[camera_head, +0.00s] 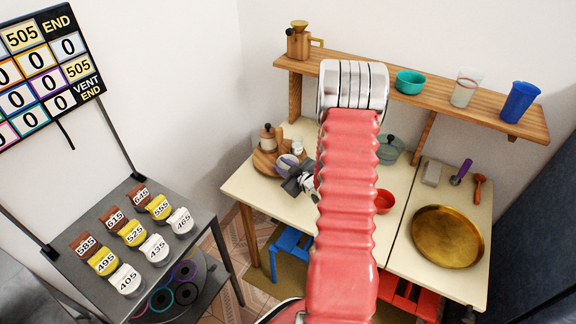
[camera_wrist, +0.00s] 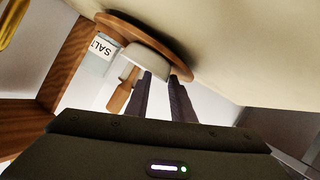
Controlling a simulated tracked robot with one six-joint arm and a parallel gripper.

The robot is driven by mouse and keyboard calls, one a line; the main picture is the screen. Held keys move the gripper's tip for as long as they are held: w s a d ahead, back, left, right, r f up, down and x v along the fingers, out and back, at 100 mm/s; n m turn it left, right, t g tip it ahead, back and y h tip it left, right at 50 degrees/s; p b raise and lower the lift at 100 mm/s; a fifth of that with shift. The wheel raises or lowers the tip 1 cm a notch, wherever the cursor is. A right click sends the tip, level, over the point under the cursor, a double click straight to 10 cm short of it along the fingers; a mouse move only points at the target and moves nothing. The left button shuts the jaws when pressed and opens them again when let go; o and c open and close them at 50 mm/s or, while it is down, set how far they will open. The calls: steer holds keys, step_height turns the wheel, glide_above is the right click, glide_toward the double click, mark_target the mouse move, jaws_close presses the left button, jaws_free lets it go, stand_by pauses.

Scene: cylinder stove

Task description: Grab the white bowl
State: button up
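A small white bowl (camera_wrist: 144,60) shows in the wrist view, close to the round wooden board, with a brown wooden handle-like piece beside it. My gripper (camera_wrist: 160,76) points at it; its two dark fingers stand apart with a narrow gap. The fingertips overlap the bowl's edge in the picture; I cannot tell whether they touch it. In the head view, my gripper (camera_head: 298,182) is partly hidden behind my red arm, close to a pale lavender-grey round thing (camera_head: 287,164) that looks like the bowl.
The round wooden board (camera_head: 264,162) carries a moka pot (camera_head: 267,137) and a small white jar (camera_head: 297,147). A salt jar (camera_wrist: 102,46) stands beside the bowl. A red bowl (camera_head: 384,201), green pot (camera_head: 389,149) and brass pan (camera_head: 447,236) lie right. A wooden shelf (camera_head: 440,105) hangs above.

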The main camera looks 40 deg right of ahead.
steer(key=shift+w+f, duration=0.25)
steer(key=shift+w, duration=0.3)
jaws_close()
